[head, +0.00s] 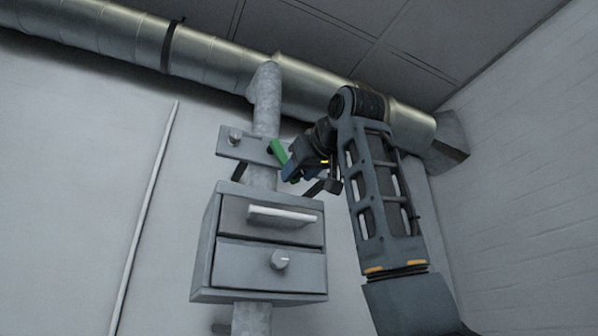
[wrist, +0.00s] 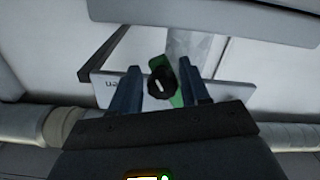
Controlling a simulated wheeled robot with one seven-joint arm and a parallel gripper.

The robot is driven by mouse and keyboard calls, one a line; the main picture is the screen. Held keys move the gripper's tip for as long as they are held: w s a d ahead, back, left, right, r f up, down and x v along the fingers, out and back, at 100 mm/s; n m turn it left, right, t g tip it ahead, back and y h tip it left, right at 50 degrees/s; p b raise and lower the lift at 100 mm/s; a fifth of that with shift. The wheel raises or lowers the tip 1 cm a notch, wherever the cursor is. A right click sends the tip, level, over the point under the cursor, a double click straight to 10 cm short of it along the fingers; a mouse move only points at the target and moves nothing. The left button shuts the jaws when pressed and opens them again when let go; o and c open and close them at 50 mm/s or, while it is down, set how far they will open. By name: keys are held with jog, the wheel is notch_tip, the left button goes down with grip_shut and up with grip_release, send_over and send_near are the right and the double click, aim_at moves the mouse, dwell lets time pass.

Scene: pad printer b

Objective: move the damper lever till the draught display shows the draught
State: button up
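The green damper lever (head: 279,151) sits at the right end of a grey plate (head: 241,146) on the vertical pipe. In the wrist view the green lever (wrist: 177,99) shows between my fingers, behind a round black knob (wrist: 159,86) with a white mark. My gripper (head: 288,168) is at the lever in the head view. In the wrist view my gripper (wrist: 159,66) is open, its two fingers apart on either side of the knob and lever, with gaps showing. Letters ending in "en" show on the plate (wrist: 112,84). I cannot make out a draught display reading.
Below the plate, a grey box (head: 205,250) on the pipe has a white bar handle (head: 282,215) and a round knob (head: 280,260). A large metal duct (head: 215,55) runs overhead. A thin pale rod (head: 148,205) stands along the wall at left.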

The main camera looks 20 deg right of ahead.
jog(key=shift+o, duration=1)
jog(key=s+b, duration=0.2)
jog(key=s, duration=0.5)
jog(key=shift+s+b, duration=0.3)
jog(key=shift+s, duration=0.1)
